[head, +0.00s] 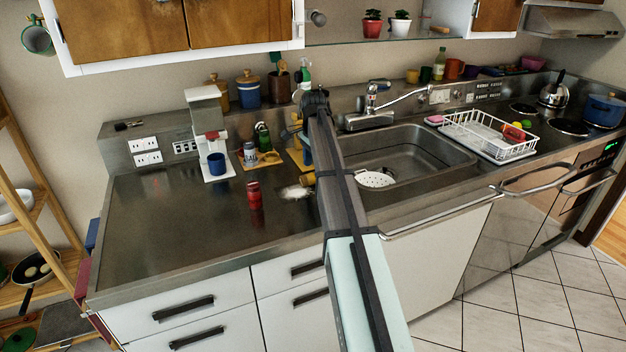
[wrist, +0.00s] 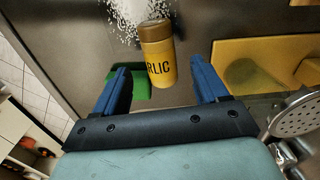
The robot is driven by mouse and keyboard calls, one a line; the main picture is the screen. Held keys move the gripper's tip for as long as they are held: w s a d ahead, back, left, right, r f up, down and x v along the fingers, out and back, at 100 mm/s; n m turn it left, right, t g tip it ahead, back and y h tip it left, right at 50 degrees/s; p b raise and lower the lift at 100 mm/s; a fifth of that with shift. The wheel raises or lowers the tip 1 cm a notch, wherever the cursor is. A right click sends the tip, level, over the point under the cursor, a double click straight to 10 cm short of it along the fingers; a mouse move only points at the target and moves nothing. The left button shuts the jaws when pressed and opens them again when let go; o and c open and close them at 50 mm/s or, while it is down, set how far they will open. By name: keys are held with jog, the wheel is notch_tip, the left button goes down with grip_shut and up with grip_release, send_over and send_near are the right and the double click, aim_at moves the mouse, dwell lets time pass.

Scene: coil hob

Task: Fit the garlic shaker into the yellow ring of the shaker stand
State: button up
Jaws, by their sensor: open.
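The garlic shaker (wrist: 158,58) is yellow with a brown cap and black lettering. In the wrist view it shows between the two blue fingers of my open gripper (wrist: 160,72), with space on both sides. It appears to lie on its side, cap toward spilled white powder. In the head view the shaker (head: 308,180) is mostly hidden by my arm. A yellow board (wrist: 232,55) beside the right finger may be part of the shaker stand. In the head view, yellow pieces (head: 296,158) show behind my gripper. I cannot make out the yellow ring.
White powder (head: 294,192) lies on the steel counter. A red shaker (head: 254,194) stands to its left. A blue mug (head: 217,163) is at the coffee machine (head: 205,118). A green object (wrist: 145,92) is behind the left finger.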

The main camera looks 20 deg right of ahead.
aim_at(313, 173)
jog(key=shift+f, duration=2.3)
jog(key=c, duration=1.3)
notch_tip(313, 173, up, 9)
jog(key=shift+r, duration=0.1)
jog(key=shift+w+a+r, duration=0.15)
jog(key=shift+w+a, duration=0.1)
jog(key=shift+w, duration=0.1)
jog(key=w+a+f+m+t+y, duration=0.1)
jog(key=w+a+m+t+y, duration=0.65)
jog(key=w+a, duration=0.5)
jog(key=shift+w+d+r+m+t+h, duration=0.25)
jog(key=shift+w+d+m+t+h, duration=0.7)
jog(key=shift+m+t, duration=0.7)
jog(key=shift+w+d+r+m+t+h, duration=0.3)
jog(key=shift+w+d+m+t+h, duration=0.6)
jog(key=shift+m+t, duration=0.8)
jog(key=shift+w+d+r+m+t+h, duration=0.25)
jog(key=shift+w+d+m+t+h, duration=0.45)
jog(key=shift+w+m+t, duration=0.7)
jog(key=shift+s+t, duration=0.3)
jog(key=shift+t, duration=0.1)
